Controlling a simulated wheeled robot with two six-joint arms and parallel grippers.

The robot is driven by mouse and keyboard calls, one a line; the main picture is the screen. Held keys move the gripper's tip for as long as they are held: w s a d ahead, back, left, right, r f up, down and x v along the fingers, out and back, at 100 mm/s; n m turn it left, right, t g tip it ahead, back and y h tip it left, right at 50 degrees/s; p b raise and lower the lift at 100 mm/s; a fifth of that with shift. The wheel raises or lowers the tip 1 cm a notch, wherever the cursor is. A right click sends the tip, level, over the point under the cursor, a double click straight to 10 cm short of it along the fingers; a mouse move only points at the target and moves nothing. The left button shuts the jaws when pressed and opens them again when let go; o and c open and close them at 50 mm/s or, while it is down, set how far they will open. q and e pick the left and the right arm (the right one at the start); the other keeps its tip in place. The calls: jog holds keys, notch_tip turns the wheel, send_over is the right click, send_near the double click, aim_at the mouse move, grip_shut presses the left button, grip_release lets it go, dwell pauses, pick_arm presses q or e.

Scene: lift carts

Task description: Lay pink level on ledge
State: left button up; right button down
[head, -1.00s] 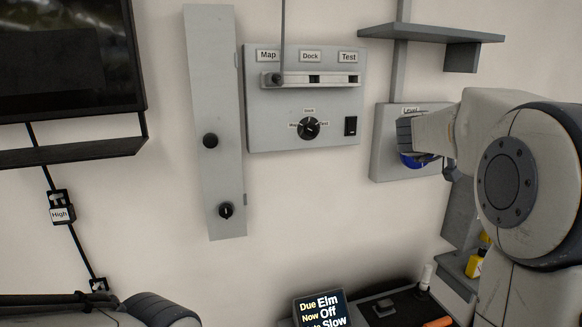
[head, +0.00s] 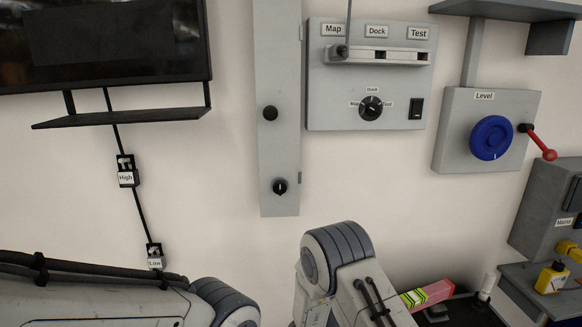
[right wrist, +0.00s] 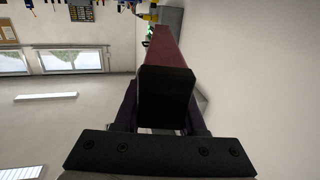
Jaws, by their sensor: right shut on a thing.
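The pink level (head: 438,290), a bar with a yellow-green part, shows at the bottom right of the head view, partly hidden behind my right arm. In the right wrist view the level (right wrist: 172,50) is a dull pink-red bar with a black end, held between the fingers of my right gripper (right wrist: 163,108), which is shut on it. A dark narrow ledge (head: 125,119) runs below the black screen at the left. A grey shelf (head: 500,10) juts out at the top right. My left gripper is out of view; only its arm shows at the bottom left.
A grey panel marked Level (head: 452,150) carries a blue wheel (head: 491,138) and a red lever (head: 540,143). A Map/Dock/Test panel (head: 330,105) and a tall grey plate (head: 279,60) are on the wall. High (head: 126,178) and Low (head: 155,262) boxes hang below the left ledge.

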jog(key=s+a+f+n+t+y+b, duration=0.1)
jog(key=s+a+f+n+t+y, duration=0.5)
jog(key=f+n+t+y, duration=0.2)
jog(key=shift+s+f+n+t+y, duration=0.3)
jog(key=shift+s+f+t, duration=0.1)
jog(key=shift+f+t, duration=0.6)
jog(key=shift+a, duration=0.1)
